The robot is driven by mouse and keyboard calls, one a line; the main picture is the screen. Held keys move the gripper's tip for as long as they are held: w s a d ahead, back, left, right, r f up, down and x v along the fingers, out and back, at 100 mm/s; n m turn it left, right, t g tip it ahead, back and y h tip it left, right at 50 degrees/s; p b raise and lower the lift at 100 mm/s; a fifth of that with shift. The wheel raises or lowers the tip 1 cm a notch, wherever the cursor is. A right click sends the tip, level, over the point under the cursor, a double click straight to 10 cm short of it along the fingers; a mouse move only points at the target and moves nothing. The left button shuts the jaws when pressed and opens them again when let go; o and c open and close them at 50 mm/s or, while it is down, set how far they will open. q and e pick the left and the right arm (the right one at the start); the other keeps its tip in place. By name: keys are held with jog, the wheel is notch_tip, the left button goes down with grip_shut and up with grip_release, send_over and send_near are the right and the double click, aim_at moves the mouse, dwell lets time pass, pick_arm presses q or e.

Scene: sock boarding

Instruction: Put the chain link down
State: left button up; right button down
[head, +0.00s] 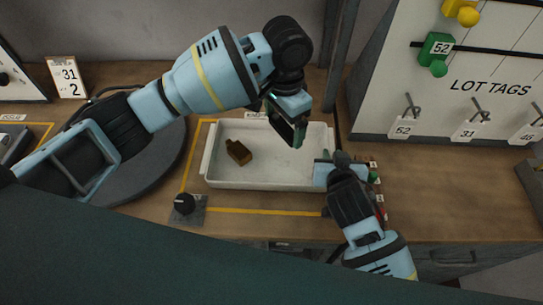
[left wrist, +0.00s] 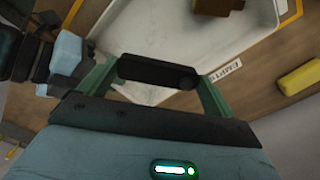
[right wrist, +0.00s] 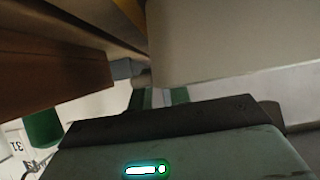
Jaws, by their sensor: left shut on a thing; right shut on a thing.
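My left gripper (head: 291,130) is above the right half of the white tray (head: 225,179), pointing down. In the left wrist view its green fingers are shut on a dark bar-like piece (left wrist: 157,73), which looks like the chain link; it is held across the fingers, above the tray. In the head view the piece is mostly hidden by the gripper. My right gripper (head: 325,172) is at the tray's right end. In the right wrist view its fingers (right wrist: 158,97) are close together beside a large pale wall; they seem shut on the tray's edge, but the contact is hard to see.
A brown block (head: 238,152) lies in the tray's left part. A black knob (head: 184,204) stands at front left, a tag board (head: 400,80) at back right. Small coloured things (head: 375,178) lie right of the tray. The tray's middle is bare.

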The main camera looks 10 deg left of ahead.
aim_at(282, 158)
pick_arm(q)
jog(key=shift+f+n, duration=0.25)
jog(key=shift+n, duration=0.65)
jog(key=shift+f, duration=5.05)
jog(key=shift+f, duration=0.1)
jog(key=o, duration=0.8)
jog(key=shift+o, duration=0.2)
notch_tip(282, 158, up, 12)
jog(key=shift+r, duration=0.15)
